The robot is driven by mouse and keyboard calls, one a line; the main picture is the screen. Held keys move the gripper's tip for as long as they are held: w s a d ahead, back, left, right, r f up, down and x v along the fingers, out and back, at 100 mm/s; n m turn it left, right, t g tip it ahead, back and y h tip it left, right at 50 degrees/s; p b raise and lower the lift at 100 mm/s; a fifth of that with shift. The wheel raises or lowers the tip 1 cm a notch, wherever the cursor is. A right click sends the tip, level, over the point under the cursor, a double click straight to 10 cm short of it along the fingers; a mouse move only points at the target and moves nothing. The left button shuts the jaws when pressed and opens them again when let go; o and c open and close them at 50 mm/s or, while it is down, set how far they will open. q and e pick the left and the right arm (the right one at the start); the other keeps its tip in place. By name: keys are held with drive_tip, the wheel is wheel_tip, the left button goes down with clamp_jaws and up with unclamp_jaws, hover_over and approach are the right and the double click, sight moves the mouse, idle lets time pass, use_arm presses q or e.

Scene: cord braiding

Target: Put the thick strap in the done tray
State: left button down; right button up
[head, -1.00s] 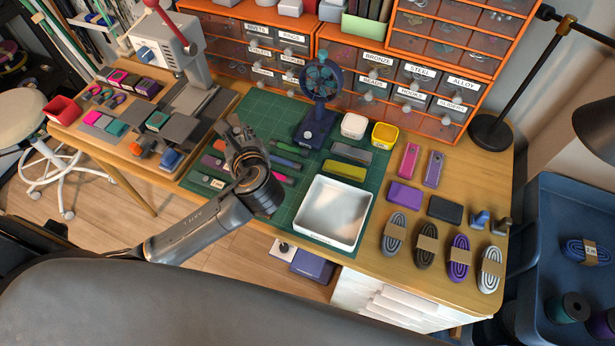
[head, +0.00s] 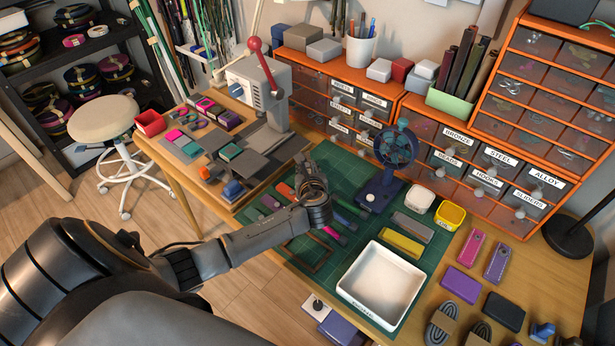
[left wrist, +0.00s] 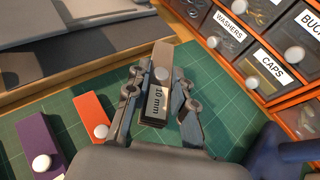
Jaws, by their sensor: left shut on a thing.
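My left gripper (head: 312,180) is over the left part of the green cutting mat. In the left wrist view its fingers (left wrist: 160,88) are shut on a taupe strap (left wrist: 161,75) with a round snap and a label reading "10 mm". In the head view my gripper mostly hides this strap. An orange strap (left wrist: 92,115) and a purple strap (left wrist: 40,143), each with a white snap, lie on the mat left of it. A white, shallow, empty tray (head: 378,283) stands on the mat's front right; the writing on its front is too small to read. My right gripper is out of view.
A blue fan-like device (head: 390,165) stands behind the tray. A yellow block (head: 402,242) and a grey block (head: 413,227) lie between them. Orange drawer cabinets (head: 400,110) line the back.

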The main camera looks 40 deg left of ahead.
use_arm(q)
drive_tip(key=shift+w+a+f, duration=0.1)
drive_tip(key=shift+w+f, duration=0.05)
drive_tip(key=shift+f, duration=1.55)
drive_tip(key=c, duration=1.1)
unclamp_jaws()
drive_tip(key=shift+f, duration=0.15)
drive_tip(key=shift+c, duration=0.2)
